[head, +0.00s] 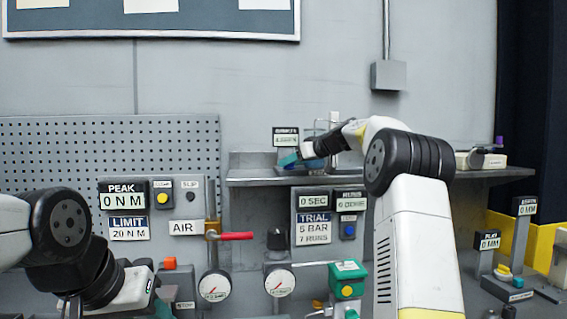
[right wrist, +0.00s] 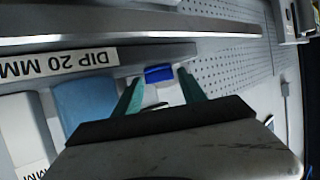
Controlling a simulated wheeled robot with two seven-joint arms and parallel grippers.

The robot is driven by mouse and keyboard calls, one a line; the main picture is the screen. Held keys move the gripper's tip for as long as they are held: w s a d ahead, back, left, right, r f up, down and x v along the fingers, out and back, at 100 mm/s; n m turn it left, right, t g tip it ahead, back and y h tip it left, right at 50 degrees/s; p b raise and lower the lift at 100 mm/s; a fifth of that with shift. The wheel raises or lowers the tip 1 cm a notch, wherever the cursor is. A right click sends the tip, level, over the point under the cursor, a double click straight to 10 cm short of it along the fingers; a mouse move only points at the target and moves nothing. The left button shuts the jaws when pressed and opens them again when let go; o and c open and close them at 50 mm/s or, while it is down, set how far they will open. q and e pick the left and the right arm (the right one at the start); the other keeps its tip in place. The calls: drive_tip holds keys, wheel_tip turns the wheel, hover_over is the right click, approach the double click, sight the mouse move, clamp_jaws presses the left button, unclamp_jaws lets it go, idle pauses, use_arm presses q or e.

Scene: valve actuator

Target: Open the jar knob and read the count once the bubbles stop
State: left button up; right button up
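My right arm reaches up to the shelf (head: 440,178). The right gripper (head: 288,160) is there with its teal fingers by a small display (head: 286,141) whose count is too small to read. In the right wrist view the gripper (right wrist: 160,77) is open. A small blue piece (right wrist: 158,73), perhaps the jar knob, shows between and just beyond the fingertips, with gaps on both sides. A clear upright shape (head: 322,128), perhaps the jar, stands behind my right wrist, mostly hidden. My left gripper (head: 163,308) is low at the left, its fingers mostly hidden.
A "DIP 20 MM" label (right wrist: 62,66) appears upside down near the right gripper. Below the shelf are a trial panel (head: 313,229), a red-handled valve (head: 236,236), gauges (head: 215,286) and a green box (head: 347,280). A pegboard (head: 100,150) covers the left wall.

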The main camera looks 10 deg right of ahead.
clamp_jaws()
drive_tip(key=shift+s+a+m+t+h, duration=0.1)
drive_tip(key=shift+m+t+h, duration=0.2)
drive_tip(key=shift+m, duration=0.1)
drive_tip(key=shift+a+r+m+t+h, duration=0.15)
drive_tip(key=shift+m+t+h, duration=0.15)
drive_tip(key=shift+m+h, duration=0.3)
drive_tip(key=m+t+h, duration=0.1)
drive_tip(key=m+h, duration=0.1)
drive_tip(key=shift+a+h, duration=0.2)
drive_tip(key=shift+h, duration=0.2)
drive_tip(key=shift+m+h, duration=0.8)
drive_tip(key=shift+m, duration=0.1)
drive_tip(key=shift+m+h, duration=0.3)
drive_tip(key=shift+h, duration=0.1)
drive_tip(key=shift+o, duration=2)
unclamp_jaws()
drive_tip(key=shift+s, duration=0.1)
